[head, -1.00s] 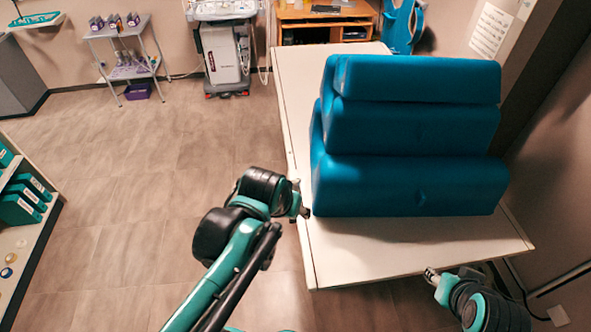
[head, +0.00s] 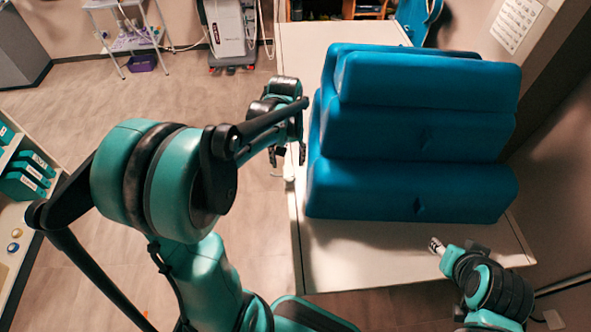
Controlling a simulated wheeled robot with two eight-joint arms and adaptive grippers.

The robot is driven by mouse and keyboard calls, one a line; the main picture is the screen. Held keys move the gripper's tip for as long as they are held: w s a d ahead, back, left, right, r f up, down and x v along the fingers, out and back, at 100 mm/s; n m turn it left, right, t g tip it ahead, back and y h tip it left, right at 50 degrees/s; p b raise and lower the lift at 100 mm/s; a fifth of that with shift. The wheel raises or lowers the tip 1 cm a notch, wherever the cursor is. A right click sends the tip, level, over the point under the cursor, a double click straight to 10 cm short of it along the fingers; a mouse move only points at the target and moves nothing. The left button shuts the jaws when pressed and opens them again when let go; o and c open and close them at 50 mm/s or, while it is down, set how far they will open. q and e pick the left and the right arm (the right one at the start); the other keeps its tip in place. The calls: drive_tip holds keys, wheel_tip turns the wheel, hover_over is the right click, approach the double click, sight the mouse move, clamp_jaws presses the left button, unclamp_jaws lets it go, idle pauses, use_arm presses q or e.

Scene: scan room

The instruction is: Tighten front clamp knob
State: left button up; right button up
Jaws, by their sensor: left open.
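A small pale fitting (head: 289,173) sits at the left edge of the white table (head: 345,262); it may be the clamp knob, but it is too small to be sure. My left gripper (head: 287,154) is open, its fingers pointing down just above this fitting at the table edge. I see nothing between the fingers, and cannot tell if they touch the fitting. My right gripper (head: 437,245) is at the table's front right, in front of the blue cushions; its fingers are too small to read.
Stacked blue cushions (head: 410,190) fill much of the table, close to the right of my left gripper. A shelf with teal boxes (head: 24,180) stands at the left. A wheeled cart (head: 126,38) and a white machine (head: 228,35) stand at the back. The floor left of the table is clear.

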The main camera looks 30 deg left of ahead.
sight(289, 177)
use_arm(q)
drive_tip(key=shift+d, duration=0.2)
drive_tip(key=shift+w+d+f, duration=0.1)
drive_tip(key=shift+f, duration=0.15)
wheel_tip(289, 177, down, 8)
drive_tip(key=b, duration=0.2)
drive_tip(key=shift+r+b, duration=0.2)
drive_tip(key=shift+b, duration=0.1)
use_arm(e)
drive_tip(key=shift+d+f, duration=0.2)
drive_tip(key=shift+f, duration=0.4)
drive_tip(key=shift+d+f, duration=0.2)
drive_tip(key=shift+f, duration=0.4)
use_arm(q)
drive_tip(key=c, duration=1.2)
